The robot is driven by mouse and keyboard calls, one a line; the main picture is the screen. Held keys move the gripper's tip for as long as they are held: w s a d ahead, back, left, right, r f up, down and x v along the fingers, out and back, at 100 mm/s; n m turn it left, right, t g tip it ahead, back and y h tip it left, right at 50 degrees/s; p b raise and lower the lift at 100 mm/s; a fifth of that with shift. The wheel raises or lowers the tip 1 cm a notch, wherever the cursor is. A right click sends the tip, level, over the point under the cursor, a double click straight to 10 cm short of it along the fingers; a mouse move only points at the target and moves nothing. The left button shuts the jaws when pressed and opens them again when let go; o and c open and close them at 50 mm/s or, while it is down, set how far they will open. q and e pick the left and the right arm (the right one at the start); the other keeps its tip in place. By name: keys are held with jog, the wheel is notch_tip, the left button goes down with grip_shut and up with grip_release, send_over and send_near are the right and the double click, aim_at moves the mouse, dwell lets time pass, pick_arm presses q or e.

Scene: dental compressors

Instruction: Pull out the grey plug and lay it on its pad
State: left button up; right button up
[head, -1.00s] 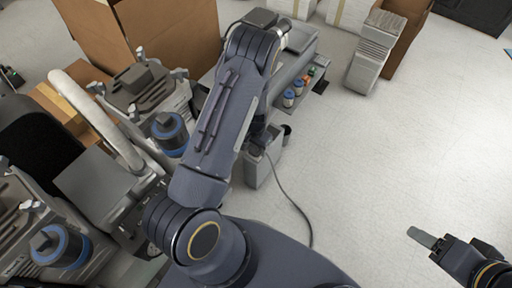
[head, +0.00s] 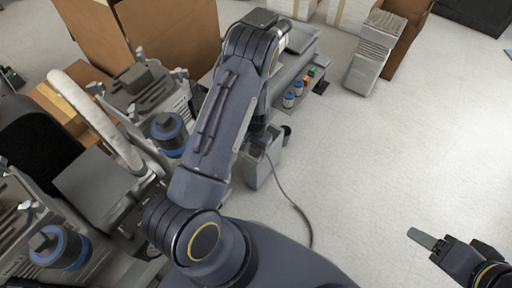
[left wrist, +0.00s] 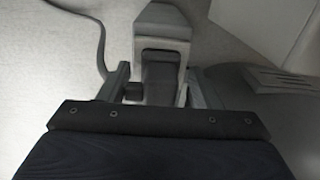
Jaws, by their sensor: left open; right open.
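A small grey housing (head: 262,165) stands on the floor below my left forearm, with a dark cable at its top. In the left wrist view the housing (left wrist: 162,22) lies straight ahead, with a dark grey block, seemingly the plug (left wrist: 160,72), in front of it. My left gripper (left wrist: 158,85) is open, with one finger on each side of the block; I cannot tell whether they touch it. In the head view this gripper is mostly hidden behind my forearm. My right gripper (head: 425,240) is open and empty at lower right. I cannot make out the pad.
A grey bench (head: 300,62) with small blue, orange and green parts (head: 298,87) stands beyond. Compressors with blue-banded cylinders (head: 168,132) crowd the left. A cardboard box (head: 150,35) is behind them. A cable (head: 293,200) trails over the floor. The floor at right is clear.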

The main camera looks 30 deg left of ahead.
pick_arm(q)
jog(key=shift+c, duration=0.2)
grip_shut()
jog(key=shift+r+p, duration=2.2)
jog(key=shift+r, duration=0.85)
jog(key=w+d+r, duration=0.2)
jog(key=r, duration=0.5)
jog(key=w+d+r, duration=0.1)
jog(key=d+r, duration=0.2)
jog(key=r, duration=0.3)
jog(key=s+d+r+p, duration=0.1)
jog(key=s+r+p, duration=0.1)
jog(key=r+p, duration=1.1)
jog(key=s+d+r+n+p, duration=0.1)
jog(key=s+r+p, duration=0.1)
jog(key=r+p, duration=1.2)
notch_tip(320, 180, up, 4)
jog(key=shift+d+r, duration=0.1)
jog(key=shift+d, duration=0.3)
